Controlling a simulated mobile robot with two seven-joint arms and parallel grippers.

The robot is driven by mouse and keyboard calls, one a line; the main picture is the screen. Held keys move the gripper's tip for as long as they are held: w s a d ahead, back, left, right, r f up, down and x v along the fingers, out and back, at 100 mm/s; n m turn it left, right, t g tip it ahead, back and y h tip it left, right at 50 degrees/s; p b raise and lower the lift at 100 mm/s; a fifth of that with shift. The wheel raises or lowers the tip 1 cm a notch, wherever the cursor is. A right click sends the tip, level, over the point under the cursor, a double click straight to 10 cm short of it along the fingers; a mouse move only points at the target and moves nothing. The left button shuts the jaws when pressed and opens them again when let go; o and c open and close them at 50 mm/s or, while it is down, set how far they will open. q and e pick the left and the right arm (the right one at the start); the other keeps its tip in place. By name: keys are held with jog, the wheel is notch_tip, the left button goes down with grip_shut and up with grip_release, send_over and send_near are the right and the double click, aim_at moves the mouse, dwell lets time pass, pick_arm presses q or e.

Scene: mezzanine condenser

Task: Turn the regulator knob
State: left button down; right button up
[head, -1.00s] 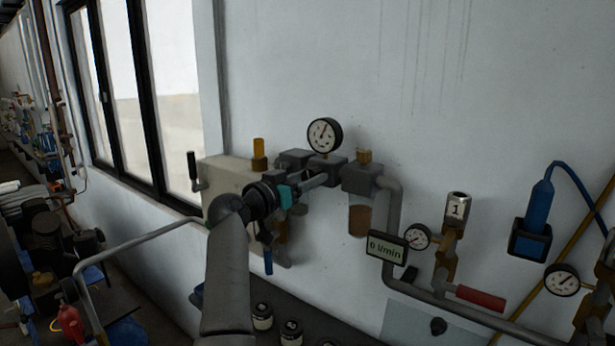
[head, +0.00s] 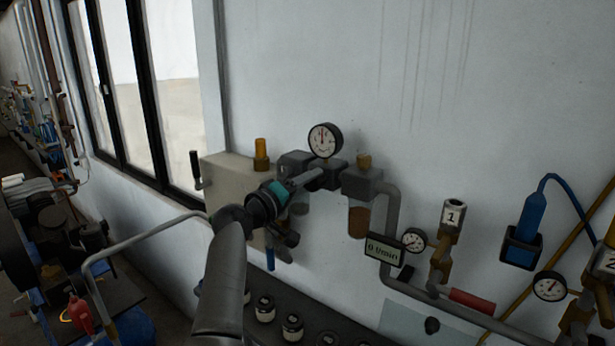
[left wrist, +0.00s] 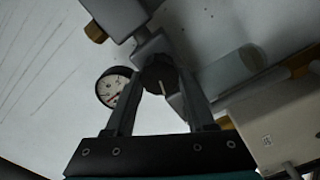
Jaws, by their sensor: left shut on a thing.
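The regulator (head: 332,172) is a dark block on the wall pipework, with a round white gauge (head: 324,140) on top. My left gripper (head: 317,178) reaches it from the front left, and its fingers are shut on the regulator knob. In the head view the knob is hidden by the fingers. In the left wrist view the dark round knob (left wrist: 157,76) shows between the two fingertips (left wrist: 164,66), with a thin pale mark on it. The gauge also shows in the left wrist view (left wrist: 117,88), left of the fingers. My right gripper is out of view.
A filter bowl (head: 358,221) hangs right of the regulator. A flow display (head: 385,249) reads 0 l/min. A beige box (head: 225,175) with a black lever is at left. Pipes, a red handle (head: 472,301) and a blue tool (head: 529,222) are at right.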

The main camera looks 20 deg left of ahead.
pick_arm(q)
jog(key=n+p, duration=0.1)
jog(key=n, duration=0.8)
jog(key=shift+f, duration=0.2)
jog(key=n, duration=0.5)
jog(key=shift+n, duration=0.3)
jog(key=n, duration=0.4)
jog(key=shift+f+n, duration=0.1)
jog(key=shift+n, duration=0.3)
jog(key=shift+c, duration=1.3)
grip_release()
jog(key=shift+s, duration=0.1)
